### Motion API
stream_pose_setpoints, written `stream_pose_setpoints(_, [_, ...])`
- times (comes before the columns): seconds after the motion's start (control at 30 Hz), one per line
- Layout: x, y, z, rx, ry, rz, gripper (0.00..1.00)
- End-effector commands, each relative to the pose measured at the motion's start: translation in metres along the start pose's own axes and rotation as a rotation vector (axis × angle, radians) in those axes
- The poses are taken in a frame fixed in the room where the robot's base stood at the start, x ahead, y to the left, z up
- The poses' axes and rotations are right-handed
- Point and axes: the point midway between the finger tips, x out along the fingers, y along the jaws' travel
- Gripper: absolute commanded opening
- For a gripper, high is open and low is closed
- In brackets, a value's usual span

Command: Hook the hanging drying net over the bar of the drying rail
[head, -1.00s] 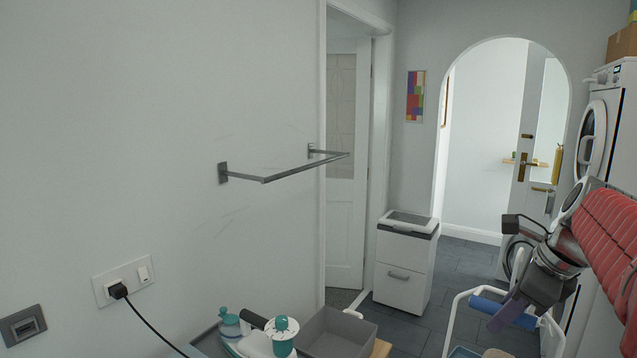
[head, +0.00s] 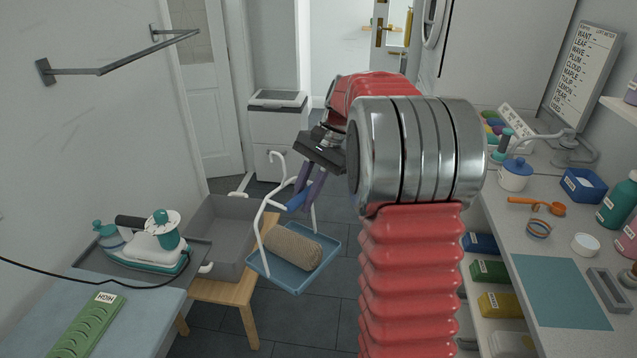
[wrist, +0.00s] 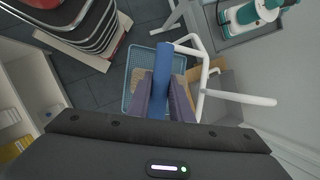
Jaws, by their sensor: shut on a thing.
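The drying net (head: 318,262) is a blue tray hung from a white frame with a hook at its top (head: 277,160) and a blue grip bar (head: 298,199). A brown textured roll (head: 292,247) lies in it. My gripper (head: 309,190) is shut on the blue bar and holds the net in the air; the wrist view shows the bar (wrist: 162,62) between my fingers (wrist: 163,95). The drying rail (head: 150,53) is a grey metal bar on two wall mounts at upper left. The net's hook is below, right of and apart from it.
A grey bin (head: 229,226) and a tray with a teal-and-white iron (head: 150,246) stand left of the net. A white cabinet (head: 280,130) stands behind it. A cluttered counter (head: 600,265) is at right. The air beneath the rail looks clear.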

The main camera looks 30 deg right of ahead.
Motion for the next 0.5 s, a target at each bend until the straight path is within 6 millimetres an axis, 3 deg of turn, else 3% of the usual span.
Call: stream_pose_setpoints(0.5, [0.123, -0.039, 0.010, -0.727, -0.160, 0.304, 0.00])
